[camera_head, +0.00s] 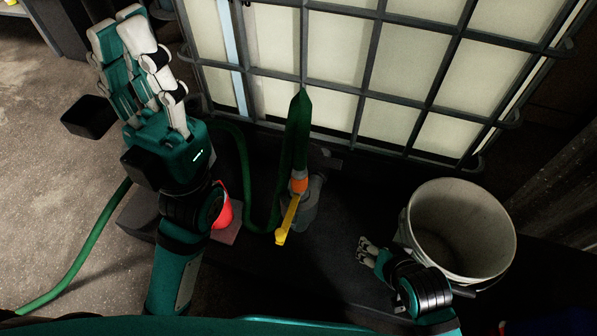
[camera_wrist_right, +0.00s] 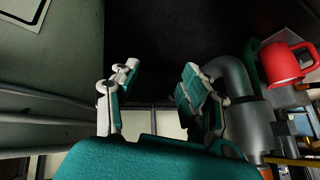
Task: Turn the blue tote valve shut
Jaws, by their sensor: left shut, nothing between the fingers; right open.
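The tote (camera_head: 410,60) is a pale tank in a grey cage at the back of the head view. Its grey valve (camera_head: 309,205) sits low at the front, with a yellow handle (camera_head: 287,220) slanting down towards me. The grey valve pipe also shows in the right wrist view (camera_wrist_right: 250,120), with a yellow bar (camera_wrist_right: 292,160) at the right edge. My left gripper (camera_head: 122,35) is raised at the left, shut and empty, away from the valve. My right gripper (camera_head: 367,250) is open and empty, right of the handle and apart from it; its spread fingers show in the wrist view (camera_wrist_right: 158,75).
A pale bucket (camera_head: 455,205) stands close to my right gripper and forearm. A green hose (camera_head: 245,180) loops left of the valve. A red jug (camera_head: 223,211) is partly hidden behind my left arm. Dark floor between valve and bucket looks clear.

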